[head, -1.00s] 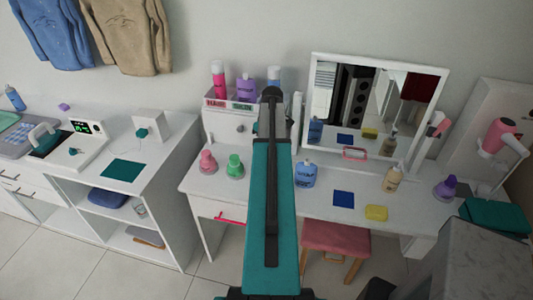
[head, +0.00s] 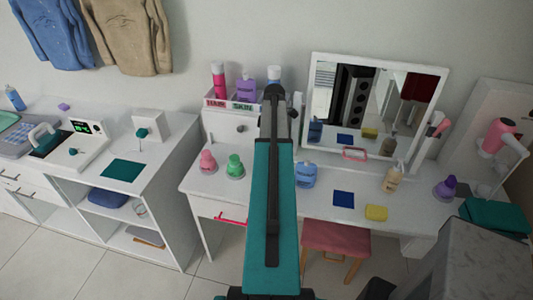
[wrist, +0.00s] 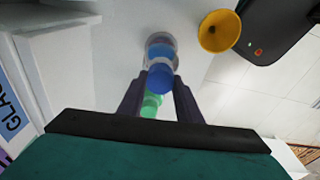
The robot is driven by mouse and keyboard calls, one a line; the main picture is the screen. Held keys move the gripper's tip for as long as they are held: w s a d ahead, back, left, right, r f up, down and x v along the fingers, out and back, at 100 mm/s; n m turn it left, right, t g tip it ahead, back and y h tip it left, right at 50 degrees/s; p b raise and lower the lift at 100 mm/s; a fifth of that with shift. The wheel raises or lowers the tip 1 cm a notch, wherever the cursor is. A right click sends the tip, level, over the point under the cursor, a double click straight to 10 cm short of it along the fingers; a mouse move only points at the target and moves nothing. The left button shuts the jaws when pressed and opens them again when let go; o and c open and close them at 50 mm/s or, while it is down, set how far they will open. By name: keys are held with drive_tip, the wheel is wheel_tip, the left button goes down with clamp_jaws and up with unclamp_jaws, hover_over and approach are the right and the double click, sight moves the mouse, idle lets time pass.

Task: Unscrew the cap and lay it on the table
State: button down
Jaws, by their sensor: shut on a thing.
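In the wrist view my gripper (wrist: 160,88) has its two dark fingers on either side of a round blue cap (wrist: 160,78). The fingers are closed on it. Just above it in that view is another blue rounded part with a clear, pale rim (wrist: 160,50); I cannot tell whether the cap touches it. A green thing (wrist: 151,104) shows beyond, between the fingers. In the head view my arm hides the gripper and the cap. The white table (head: 330,214) extends on both sides of the arm.
A pink bottle (head: 208,162) and a green bottle (head: 235,167) stand left of my arm. A blue bottle (head: 306,176) stands close to its right. A mirror (head: 372,105) stands behind. A yellow cone-shaped thing (wrist: 219,31) and a dark device (wrist: 275,25) show in the wrist view.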

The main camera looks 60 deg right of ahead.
drive_tip(key=n, duration=0.5)
drive_tip(key=shift+n+g+y, duration=0.4)
drive_tip(key=shift+n, duration=2.3)
drive_tip(key=c, duration=1.9)
unclamp_jaws()
clamp_jaws()
drive_tip(key=shift+n+g, duration=0.3)
drive_tip(key=shift+n, duration=2)
